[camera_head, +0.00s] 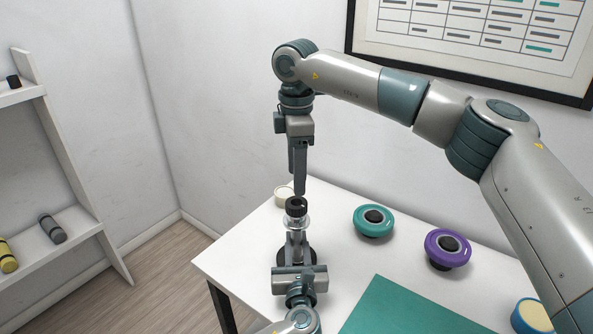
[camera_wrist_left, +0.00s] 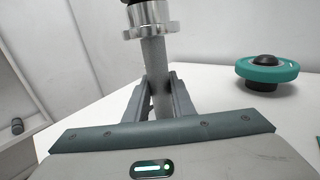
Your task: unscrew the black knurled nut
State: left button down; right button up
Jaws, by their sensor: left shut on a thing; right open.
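The black knurled nut (camera_head: 296,206) sits on top of an upright grey post (camera_wrist_left: 155,60) near the table's left end. A silver ring (camera_head: 297,224) is just under it; in the left wrist view the ring (camera_wrist_left: 151,32) shows larger and the nut is cut off by the top edge. My left gripper (camera_head: 296,240) is shut on the post below the ring, with one finger on each side in the left wrist view. My right gripper (camera_head: 299,192) points down just above the nut. It is open, seen edge-on, so its fingers overlap and the gap is hidden.
A teal round knob (camera_head: 374,221) and a purple one (camera_head: 447,249) stand right of the post on the white table (camera_head: 235,262). A white round piece (camera_head: 283,193) is behind the nut. A green mat (camera_head: 400,312) lies in front. A shelf (camera_head: 75,235) stands left.

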aim_at(296, 202)
jog(key=shift+f, duration=0.15)
jog(key=shift+f, duration=3.85)
